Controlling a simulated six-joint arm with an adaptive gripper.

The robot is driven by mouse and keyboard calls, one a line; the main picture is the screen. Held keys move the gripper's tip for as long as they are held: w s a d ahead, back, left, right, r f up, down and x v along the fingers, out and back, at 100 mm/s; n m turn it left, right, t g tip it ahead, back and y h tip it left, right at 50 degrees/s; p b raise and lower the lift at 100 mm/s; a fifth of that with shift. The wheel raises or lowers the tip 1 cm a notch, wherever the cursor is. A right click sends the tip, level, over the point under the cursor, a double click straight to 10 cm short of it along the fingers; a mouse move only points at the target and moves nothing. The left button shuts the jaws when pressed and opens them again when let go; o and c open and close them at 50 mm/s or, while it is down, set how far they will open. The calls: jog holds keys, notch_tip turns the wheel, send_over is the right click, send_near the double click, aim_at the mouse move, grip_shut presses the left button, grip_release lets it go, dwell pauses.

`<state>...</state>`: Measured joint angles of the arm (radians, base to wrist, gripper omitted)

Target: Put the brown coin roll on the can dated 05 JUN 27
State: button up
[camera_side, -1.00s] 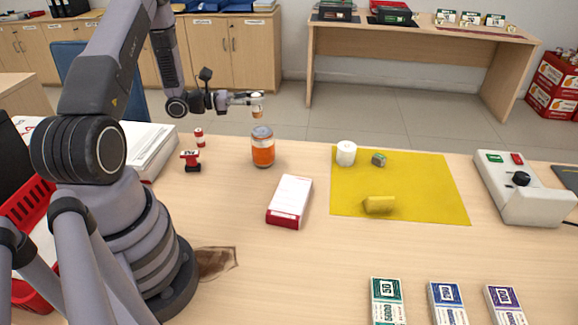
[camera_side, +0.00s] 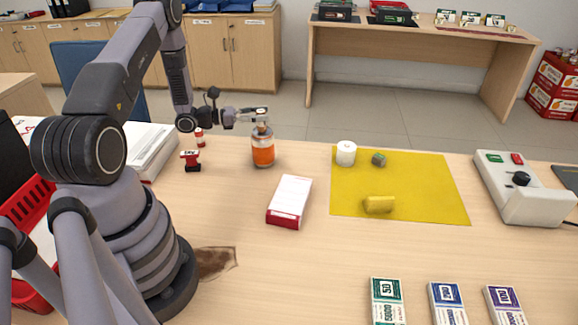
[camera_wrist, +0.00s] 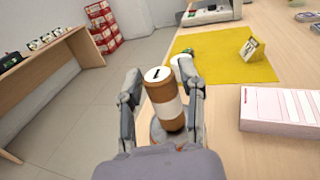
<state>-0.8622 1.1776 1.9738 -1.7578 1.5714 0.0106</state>
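The brown coin roll (camera_wrist: 162,100) stands upright between the fingers of my gripper (camera_wrist: 162,92) in the wrist view. It has a white band and a pale end with a dark mark. In the side view my gripper (camera_side: 263,114) is right above the orange can (camera_side: 263,152), which has a grey top and stands upright on the counter. The roll's lower end is close to the can's top; I cannot tell whether they touch. In the wrist view the roll hides most of the can. No date on the can is readable.
A white and red box (camera_side: 290,200) lies in front of the can. Right of it, a yellow mat (camera_side: 420,185) holds a white roll (camera_side: 346,153), a small grey-green block (camera_side: 379,159) and a yellow piece (camera_side: 379,205). A red stamp (camera_side: 191,160) stands left of the can.

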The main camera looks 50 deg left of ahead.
jog(key=shift+o, duration=0.8)
